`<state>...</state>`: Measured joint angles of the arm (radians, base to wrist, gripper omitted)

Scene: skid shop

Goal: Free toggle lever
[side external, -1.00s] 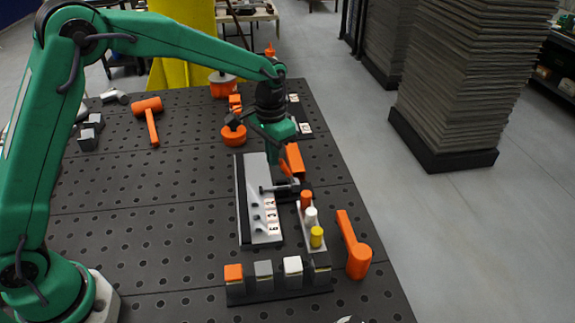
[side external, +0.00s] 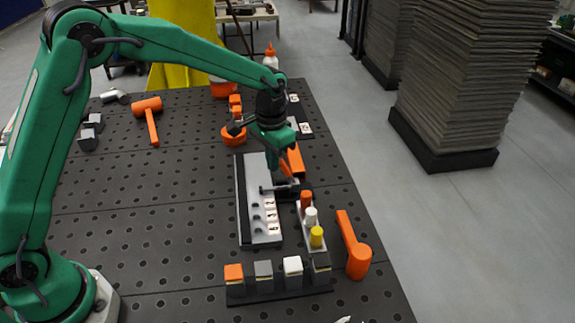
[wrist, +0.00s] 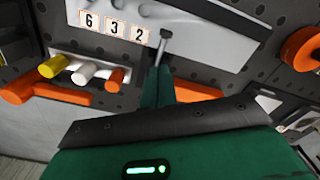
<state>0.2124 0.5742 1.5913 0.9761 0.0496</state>
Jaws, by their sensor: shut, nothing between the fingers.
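The toggle lever (side external: 273,188) is a small grey rod with a rounded end on a pale slotted plate (side external: 246,188). In the wrist view the lever (wrist: 164,42) stands beside the numeral 2, at the right end of a row of labels reading 6, 3, 2. My gripper (side external: 291,180) is shut and empty at the plate's right edge, by the lever. In the wrist view its green fingers (wrist: 157,82) are together, just below the lever's lower end. I cannot tell whether they touch it.
A rack of orange, white and yellow pegs (side external: 311,216) stands close to the right of the plate. Several capped blocks (side external: 264,270) stand in front. An orange handle (side external: 350,242) lies at the right, an orange mallet (side external: 149,112) at the left.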

